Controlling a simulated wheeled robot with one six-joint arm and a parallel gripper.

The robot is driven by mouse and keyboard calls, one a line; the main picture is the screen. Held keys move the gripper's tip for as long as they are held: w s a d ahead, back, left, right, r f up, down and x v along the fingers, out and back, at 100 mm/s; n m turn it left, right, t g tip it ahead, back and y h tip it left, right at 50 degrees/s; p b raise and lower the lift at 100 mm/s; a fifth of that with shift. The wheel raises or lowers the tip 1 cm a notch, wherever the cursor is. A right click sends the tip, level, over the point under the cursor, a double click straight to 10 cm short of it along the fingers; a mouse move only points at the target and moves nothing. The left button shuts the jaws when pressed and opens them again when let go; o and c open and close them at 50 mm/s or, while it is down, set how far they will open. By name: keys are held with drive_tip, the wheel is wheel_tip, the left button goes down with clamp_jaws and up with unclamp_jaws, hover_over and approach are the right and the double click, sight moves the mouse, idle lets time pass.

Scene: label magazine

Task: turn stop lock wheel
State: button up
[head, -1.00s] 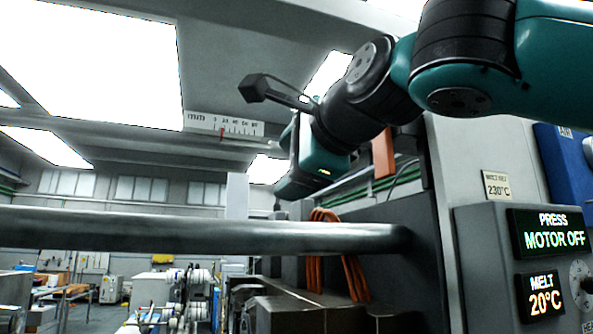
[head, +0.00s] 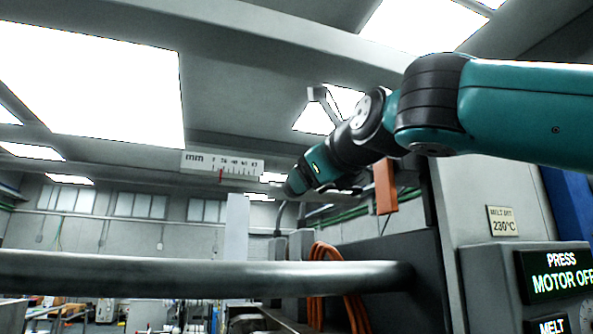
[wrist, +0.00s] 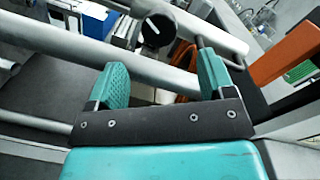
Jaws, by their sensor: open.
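In the wrist view, my gripper (wrist: 163,72) is open, with its two teal ridged fingers apart and nothing between them. A dark round knob (wrist: 157,31) shows beyond the fingers, above the gap, behind a grey bar; it may be the stop lock wheel, but I cannot be sure. The fingers appear apart from it. In the head view, the end of my arm with my gripper (head: 290,187) is high beside the machine, small and pointing away; its fingertips are not clear there. No wheel is identifiable in the head view.
A thick grey bar (head: 200,276) crosses the head view low down. An orange block (head: 385,187) stands right of my gripper. Orange hoses (head: 337,290) hang below. A millimetre scale (head: 222,165) with a red pointer is at upper left. The press panel (head: 555,272) reads MOTOR OFF.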

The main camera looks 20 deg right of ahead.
sight(297, 196)
drive_tip(key=shift+w+a+p, duration=0.15)
drive_tip(key=shift+w+p, duration=0.75)
drive_tip(key=shift+w, duration=1.3)
drive_tip(key=shift+w+a+p, duration=0.15)
drive_tip(key=shift+w+p, duration=0.7)
drive_tip(key=shift+w, duration=1.3)
drive_tip(key=c, duration=0.9)
